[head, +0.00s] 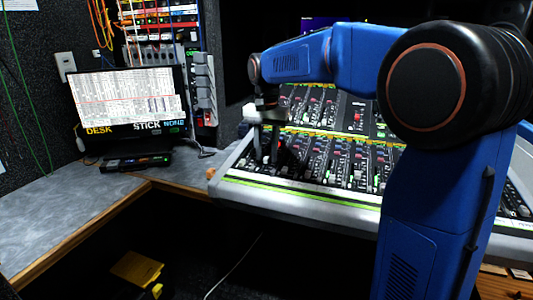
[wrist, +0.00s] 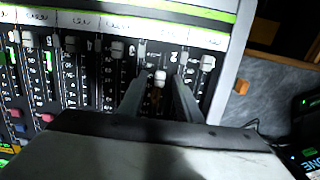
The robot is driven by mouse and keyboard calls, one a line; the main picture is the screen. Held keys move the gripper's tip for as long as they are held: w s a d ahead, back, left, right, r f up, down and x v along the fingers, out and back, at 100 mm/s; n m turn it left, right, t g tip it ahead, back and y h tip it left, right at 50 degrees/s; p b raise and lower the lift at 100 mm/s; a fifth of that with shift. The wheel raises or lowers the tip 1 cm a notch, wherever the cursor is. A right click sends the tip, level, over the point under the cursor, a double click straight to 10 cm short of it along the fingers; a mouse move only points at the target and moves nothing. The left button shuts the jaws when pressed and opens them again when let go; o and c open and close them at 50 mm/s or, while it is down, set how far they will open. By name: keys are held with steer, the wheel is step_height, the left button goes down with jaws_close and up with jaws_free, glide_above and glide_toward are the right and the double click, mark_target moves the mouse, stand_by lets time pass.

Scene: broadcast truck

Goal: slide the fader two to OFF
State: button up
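In the wrist view the console's left end is at the right. My gripper (wrist: 160,86) is open, with one finger on each side of this cap. Gaps show between cap and fingers. In the head view my gripper (head: 266,146) points down over the console's left end; the cap is not distinguishable there.
The end fader cap (wrist: 207,63) is just right of my right finger, and another cap (wrist: 117,48) is left of my left finger. Coloured buttons (wrist: 40,118) lie farther left. A monitor (head: 132,105) stands on the grey desk (head: 60,215) left of the console.

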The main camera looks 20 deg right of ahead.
steer(key=shift+f, duration=0.15)
steer(key=shift+c, duration=0.3)
jaws_close()
steer(key=shift+s+a+f, duration=0.15)
steer(key=shift+s+a, duration=0.45)
steer(key=shift+s, duration=0.2)
steer(key=shift+s+a+f, duration=0.15)
steer(key=shift+s+a, duration=0.4)
steer(key=shift+s, duration=0.25)
steer(key=shift+o, duration=0.3)
jaws_free()
steer(key=shift+a, duration=0.1)
steer(key=shift+w+r, duration=0.1)
